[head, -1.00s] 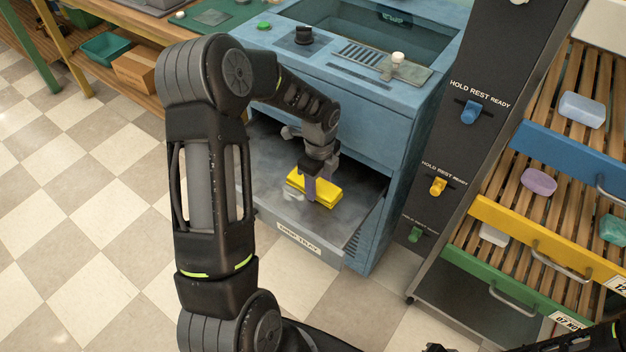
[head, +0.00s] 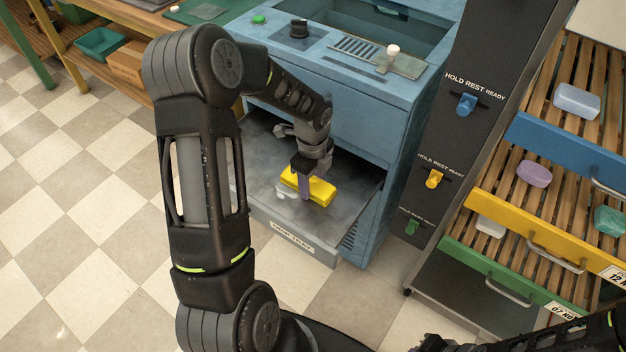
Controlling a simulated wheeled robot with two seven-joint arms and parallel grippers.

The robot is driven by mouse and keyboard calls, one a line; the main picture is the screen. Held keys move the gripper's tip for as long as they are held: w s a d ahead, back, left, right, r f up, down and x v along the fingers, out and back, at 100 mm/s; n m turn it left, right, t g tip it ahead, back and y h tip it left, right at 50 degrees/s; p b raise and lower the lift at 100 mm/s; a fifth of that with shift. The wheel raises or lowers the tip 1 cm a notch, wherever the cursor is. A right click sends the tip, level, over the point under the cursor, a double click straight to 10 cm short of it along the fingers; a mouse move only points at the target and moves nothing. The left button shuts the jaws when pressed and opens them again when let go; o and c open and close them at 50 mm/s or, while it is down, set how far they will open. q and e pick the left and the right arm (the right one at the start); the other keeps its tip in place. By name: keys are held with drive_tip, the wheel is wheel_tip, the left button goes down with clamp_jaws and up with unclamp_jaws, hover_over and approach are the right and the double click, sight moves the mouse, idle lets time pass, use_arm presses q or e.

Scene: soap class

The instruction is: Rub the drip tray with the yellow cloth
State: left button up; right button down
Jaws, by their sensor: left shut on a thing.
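The drip tray (head: 340,223) is a grey metal tray pulled out at the bottom of the blue machine, with a label on its front edge. The yellow cloth (head: 318,191) is a folded block low over the tray. My left gripper (head: 305,188) points down and is shut on the yellow cloth. The cloth appears to touch the tray surface, near its middle. Pale marks (head: 284,192) show on the tray just left of the cloth.
The blue machine (head: 372,125) stands above and behind the tray. To the right is a dark panel with blue, yellow and green switches, then a slatted rack (head: 555,130) with coloured rails and soaps. Checkered floor is clear at left.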

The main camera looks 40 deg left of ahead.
use_arm(q)
drive_tip(key=shift+a+p, duration=0.3)
drive_tip(key=shift+a, duration=1.4)
drive_tip(key=shift+a+r+p, duration=0.1)
drive_tip(key=shift+p, duration=0.2)
drive_tip(key=shift+a, duration=1.55)
drive_tip(key=shift+s, duration=0.1)
drive_tip(key=shift+a+p, duration=0.1)
drive_tip(key=shift+p, duration=0.2)
drive_tip(key=shift+a+p, duration=0.35)
drive_tip(key=shift+a, duration=1.3)
